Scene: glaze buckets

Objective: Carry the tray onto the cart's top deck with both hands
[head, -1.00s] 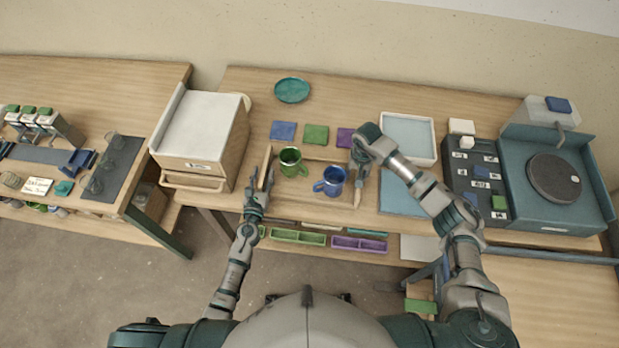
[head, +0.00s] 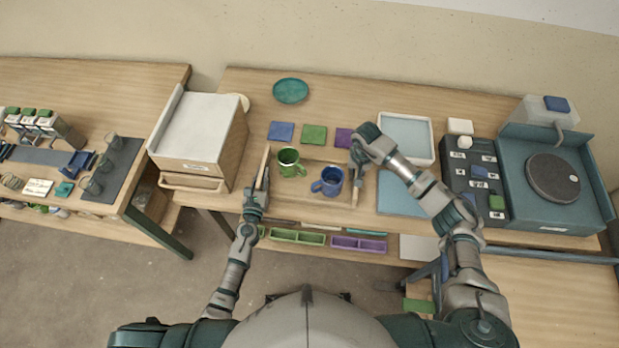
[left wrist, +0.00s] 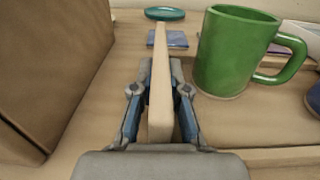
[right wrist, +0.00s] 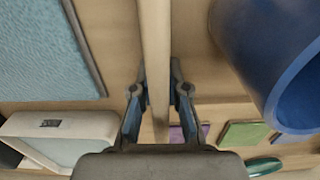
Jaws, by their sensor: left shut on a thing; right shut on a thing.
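The wooden tray (head: 298,190) is on the workbench, with a green mug (head: 290,162) and a blue mug (head: 328,181) standing in it. My left gripper (head: 257,188) is shut on its left side wall, which runs between the fingers in the left wrist view (left wrist: 160,100). My right gripper (head: 357,172) is shut on its right side wall, also between the fingers in the right wrist view (right wrist: 154,60). I cannot tell any gap under the tray. A wooden surface (head: 560,300) at lower right may be the cart's top deck.
A box with a pale top (head: 200,125) stands close left of the tray. A white-rimmed tray (head: 407,138), a button panel (head: 478,180) and a turntable unit (head: 553,180) are to the right. Colored tiles (head: 313,135) lie behind. A blue-grey rail (head: 560,257) edges the lower-right surface.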

